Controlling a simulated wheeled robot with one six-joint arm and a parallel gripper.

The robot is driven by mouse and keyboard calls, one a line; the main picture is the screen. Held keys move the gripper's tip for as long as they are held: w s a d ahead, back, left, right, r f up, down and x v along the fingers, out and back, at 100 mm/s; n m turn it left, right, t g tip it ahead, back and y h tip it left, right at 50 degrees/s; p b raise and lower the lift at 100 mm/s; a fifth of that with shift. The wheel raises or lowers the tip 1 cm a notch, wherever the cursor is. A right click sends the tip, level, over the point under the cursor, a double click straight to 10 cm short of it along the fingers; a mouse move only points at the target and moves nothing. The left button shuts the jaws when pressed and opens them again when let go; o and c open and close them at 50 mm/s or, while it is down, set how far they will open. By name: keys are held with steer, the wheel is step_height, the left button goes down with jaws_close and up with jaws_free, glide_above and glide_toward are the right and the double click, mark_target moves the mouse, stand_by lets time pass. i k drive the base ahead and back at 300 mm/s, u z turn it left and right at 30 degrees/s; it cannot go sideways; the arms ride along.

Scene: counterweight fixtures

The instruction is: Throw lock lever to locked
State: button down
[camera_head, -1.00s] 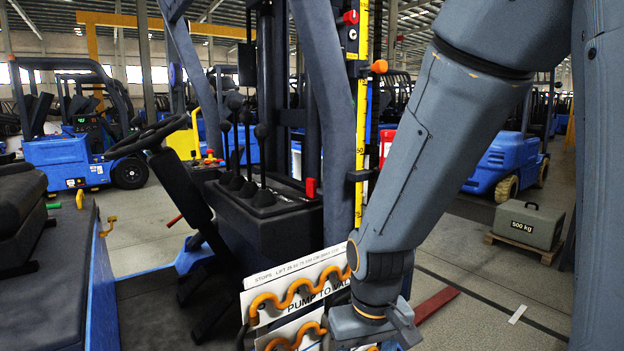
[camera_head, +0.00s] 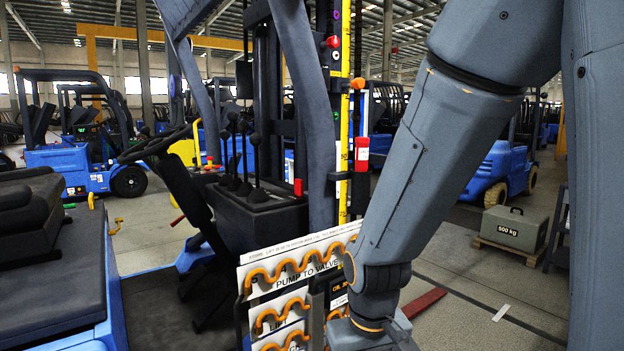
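No lever in view can be read as marked locked or unlocked, so I cannot tell which one is the lock lever. An orange knob (camera_head: 357,83) and a red knob (camera_head: 333,41) stick out of the forklift's mast. Several black-knobbed levers (camera_head: 234,150) stand upright on the black console, with a red handle (camera_head: 298,187) at its right edge. A small yellow crank (camera_head: 117,226) is beside the seat base at left. My arm comes down from the upper right to the wrist at the bottom edge, right of the white placards. My gripper's fingers are out of view below.
White placards with wavy orange hoses (camera_head: 300,268), one reading "PUMP TO VALVE", stand close left of my wrist. The yellow scale (camera_head: 345,130) rises behind. A 500 kg block (camera_head: 515,228) sits on a pallet at right. The floor between is mostly clear, with a red bar (camera_head: 424,303).

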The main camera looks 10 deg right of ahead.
mark_target(298, 183)
steer(key=z, duration=1.95)
steer(key=i, duration=1.4)
steer(key=u, duration=2.55)
